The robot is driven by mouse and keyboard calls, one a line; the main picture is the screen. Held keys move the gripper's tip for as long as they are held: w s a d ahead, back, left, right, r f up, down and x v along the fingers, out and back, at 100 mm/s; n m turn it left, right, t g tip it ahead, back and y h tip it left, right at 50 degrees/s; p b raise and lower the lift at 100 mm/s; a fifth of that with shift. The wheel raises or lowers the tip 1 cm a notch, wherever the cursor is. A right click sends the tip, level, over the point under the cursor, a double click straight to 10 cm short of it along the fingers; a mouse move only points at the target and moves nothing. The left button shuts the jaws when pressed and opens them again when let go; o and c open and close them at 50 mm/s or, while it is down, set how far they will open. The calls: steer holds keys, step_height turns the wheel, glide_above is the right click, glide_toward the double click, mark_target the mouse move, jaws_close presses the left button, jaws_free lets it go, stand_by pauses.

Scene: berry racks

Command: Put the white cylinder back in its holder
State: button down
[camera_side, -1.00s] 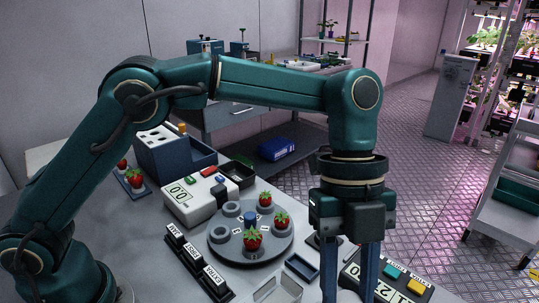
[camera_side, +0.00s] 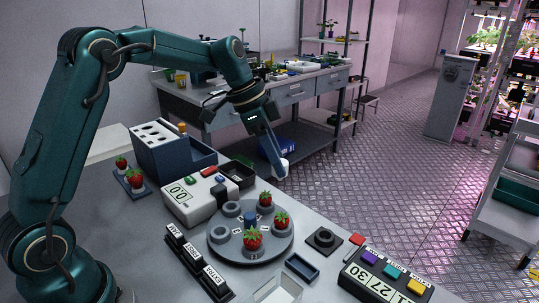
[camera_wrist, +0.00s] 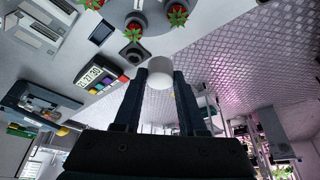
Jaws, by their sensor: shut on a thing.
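The white cylinder (camera_side: 283,167) is between the fingertips of my gripper (camera_side: 277,160) in the side view, out past the far edge of the table. In the wrist view the cylinder (camera_wrist: 160,72) sits between the two dark fingers of my gripper (camera_wrist: 160,84), which are shut on it. The fingers slant down to the right in the side view. A dark square base with a round socket (camera_side: 324,239) stands on the table, apart from the gripper; it also shows in the wrist view (camera_wrist: 133,53). I see nothing in the socket.
A round grey turntable (camera_side: 226,247) bears strawberries and empty ring seats. A white scale (camera_side: 186,203), a blue rack with holes (camera_side: 152,133), a small dark tray (camera_side: 302,267) and a button box with a display (camera_side: 385,283) stand around it. The floor lies open beyond the table.

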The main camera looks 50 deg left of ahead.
steer(key=d+f, duration=0.2)
steer(key=d, duration=0.1)
steer(key=w+d+f, duration=0.1)
steer(key=d+f, duration=0.1)
steer(key=d, duration=0.2)
steer(key=w+d+f, duration=0.1)
steer(key=d+f, duration=0.1)
steer(key=d, duration=0.1)
steer(key=shift+w+d+f, duration=0.25)
steer(key=shift+d+f, duration=0.15)
steer(key=shift+f, duration=2)
steer(key=shift+f, duration=0.2)
steer(key=shift+c, duration=2.4)
jaws_free()
steer(key=shift+r, duration=0.1)
